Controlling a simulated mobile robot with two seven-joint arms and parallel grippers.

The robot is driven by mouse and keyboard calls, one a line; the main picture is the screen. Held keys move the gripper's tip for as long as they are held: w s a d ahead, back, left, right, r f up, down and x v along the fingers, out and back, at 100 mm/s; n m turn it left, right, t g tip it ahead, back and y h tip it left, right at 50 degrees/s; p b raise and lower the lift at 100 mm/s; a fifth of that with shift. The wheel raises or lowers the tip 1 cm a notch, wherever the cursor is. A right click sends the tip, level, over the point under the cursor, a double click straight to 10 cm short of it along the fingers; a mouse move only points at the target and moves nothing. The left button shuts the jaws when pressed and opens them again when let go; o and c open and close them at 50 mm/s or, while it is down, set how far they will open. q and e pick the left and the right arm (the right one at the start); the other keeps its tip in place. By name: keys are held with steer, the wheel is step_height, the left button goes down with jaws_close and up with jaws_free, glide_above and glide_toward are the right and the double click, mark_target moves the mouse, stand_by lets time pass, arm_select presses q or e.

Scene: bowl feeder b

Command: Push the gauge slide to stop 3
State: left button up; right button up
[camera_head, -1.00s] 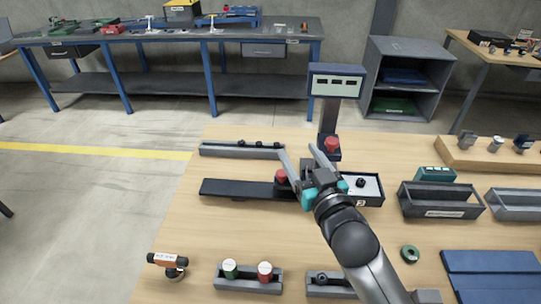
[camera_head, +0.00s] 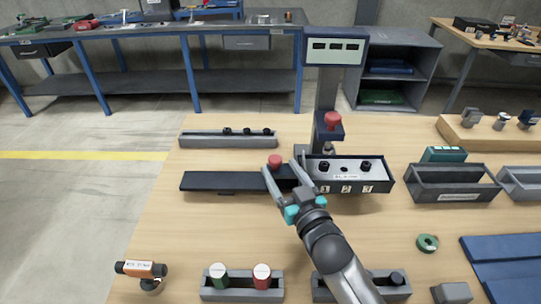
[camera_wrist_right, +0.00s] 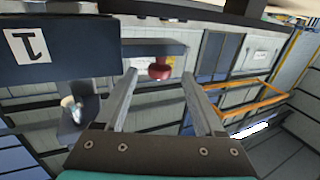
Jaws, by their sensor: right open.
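The gauge slide is a long dark bar (camera_head: 222,181) with a red knob (camera_head: 274,161) near its right end. The bar's right end meets an open tray-like box (camera_head: 381,185) whose front is marked 1, 2 and 3. My right gripper (camera_head: 281,171) is open at the knob, its fingertips on either side of it in the picture; I cannot tell whether they touch. In the right wrist view a red knob (camera_wrist_right: 160,68) shows between the open fingers, and the label 1 (camera_wrist_right: 28,46) appears upside down at upper left. My left gripper is out of view.
A display post (camera_head: 335,50) with another red knob (camera_head: 333,121) stands behind the box. A grey tray (camera_head: 228,141) lies behind the slide. Dark bins (camera_head: 453,185) stand to the right. A holder with green and red cylinders (camera_head: 242,283) is at the front.

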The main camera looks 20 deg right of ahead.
steer(key=w, duration=0.7)
steer(key=shift+w+a+r+b, duration=0.1)
steer(key=shift+a+r+b, duration=0.25)
steer(key=shift+a, duration=0.05)
steer(key=shift+c, duration=0.2)
jaws_close()
stand_by(0.8)
